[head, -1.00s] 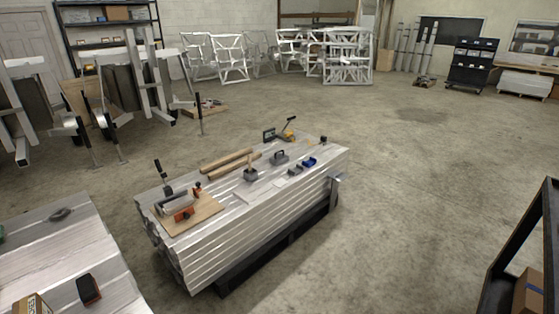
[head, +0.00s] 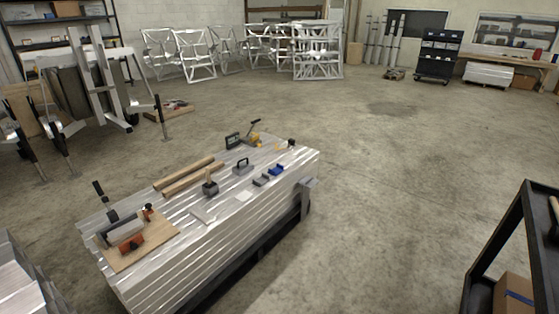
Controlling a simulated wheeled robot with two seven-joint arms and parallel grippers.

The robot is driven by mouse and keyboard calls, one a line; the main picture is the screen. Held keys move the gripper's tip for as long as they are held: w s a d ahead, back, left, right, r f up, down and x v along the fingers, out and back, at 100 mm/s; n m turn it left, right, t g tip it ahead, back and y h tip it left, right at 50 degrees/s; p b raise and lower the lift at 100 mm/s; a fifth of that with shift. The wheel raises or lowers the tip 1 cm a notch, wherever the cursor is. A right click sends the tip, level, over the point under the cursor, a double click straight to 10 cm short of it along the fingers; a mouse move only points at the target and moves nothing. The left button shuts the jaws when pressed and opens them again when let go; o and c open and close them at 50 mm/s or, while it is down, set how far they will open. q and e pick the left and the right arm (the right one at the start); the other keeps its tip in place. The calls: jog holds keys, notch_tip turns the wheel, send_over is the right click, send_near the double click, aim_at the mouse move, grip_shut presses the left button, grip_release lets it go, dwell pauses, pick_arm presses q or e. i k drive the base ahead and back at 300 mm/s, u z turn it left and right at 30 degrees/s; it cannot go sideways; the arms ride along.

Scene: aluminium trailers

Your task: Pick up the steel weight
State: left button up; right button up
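Two small grey metal objects stand on top of the stack of aluminium planks (head: 200,260). One is a dark grey block with an upright knob or handle (head: 210,187), near the middle. The other is a grey block with a loop handle (head: 243,167), a little farther back. I cannot tell for sure which is the steel weight. Both stand upright and clear of any gripper. Neither of my grippers is in view.
A wooden board (head: 138,245) with a clamp-like tool lies at the stack's near left end. Two wooden bars (head: 190,176) and a blue item (head: 276,170) share the top. A dark cart (head: 500,245) stands at right. Open concrete floor (head: 390,190) lies between.

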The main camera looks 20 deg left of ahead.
aim_at(246, 167)
jog(key=z, duration=0.1)
jog(key=i, duration=1.45)
jog(key=u, duration=1)
jog(key=i, duration=0.95)
jog(key=u, duration=1.2)
jog(key=i, duration=0.25)
jog(key=u, duration=0.05)
